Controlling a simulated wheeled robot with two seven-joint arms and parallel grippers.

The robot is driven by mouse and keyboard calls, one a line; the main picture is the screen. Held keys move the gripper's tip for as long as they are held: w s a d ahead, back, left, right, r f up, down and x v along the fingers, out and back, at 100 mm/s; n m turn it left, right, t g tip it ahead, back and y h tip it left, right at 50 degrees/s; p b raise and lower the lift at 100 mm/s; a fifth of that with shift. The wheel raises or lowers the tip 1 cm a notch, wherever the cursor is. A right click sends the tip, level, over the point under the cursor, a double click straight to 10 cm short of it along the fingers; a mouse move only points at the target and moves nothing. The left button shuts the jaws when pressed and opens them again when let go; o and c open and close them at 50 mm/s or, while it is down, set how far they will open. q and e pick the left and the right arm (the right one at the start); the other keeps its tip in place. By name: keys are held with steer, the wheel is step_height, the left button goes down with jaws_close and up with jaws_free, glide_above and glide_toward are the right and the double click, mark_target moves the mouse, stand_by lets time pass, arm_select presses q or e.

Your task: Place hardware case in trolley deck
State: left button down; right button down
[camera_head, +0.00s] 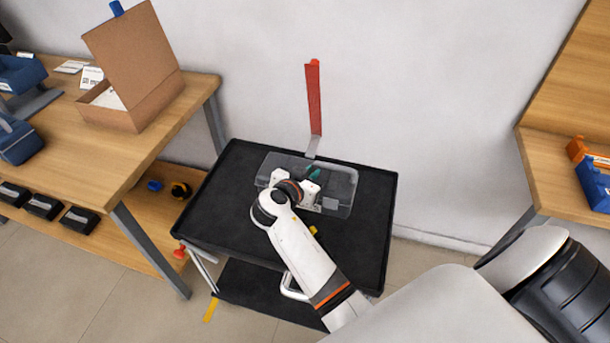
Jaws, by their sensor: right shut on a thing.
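The hardware case (339,187) is a clear grey box with a pale latch or handle on its near side and something green inside. It lies flat at the back middle of the black trolley deck (236,220), within the deck's rim. My right gripper (300,188) is at the near side of the case, shut on it. The gripper and wrist hide part of the case's front left, so the exact grip is hidden. I cannot tell whether the case rests fully on the deck. My left gripper is out of view.
A wooden bench (75,140) with an open cardboard box (140,105) stands left of the trolley. A red upright strip (314,100) is behind the deck, against the wall. Another wooden bench (545,170) with orange and blue bins is at right. The deck's front is mostly clear.

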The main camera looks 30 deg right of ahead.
steer(key=shift+w+f, duration=0.1)
steer(key=shift+f, duration=2.75)
steer(key=c, duration=1.8)
jaws_free()
steer(key=shift+f, duration=0.15)
steer(key=shift+c, duration=0.2)
steer(key=o, duration=0.4)
steer(key=shift+o, duration=0.2)
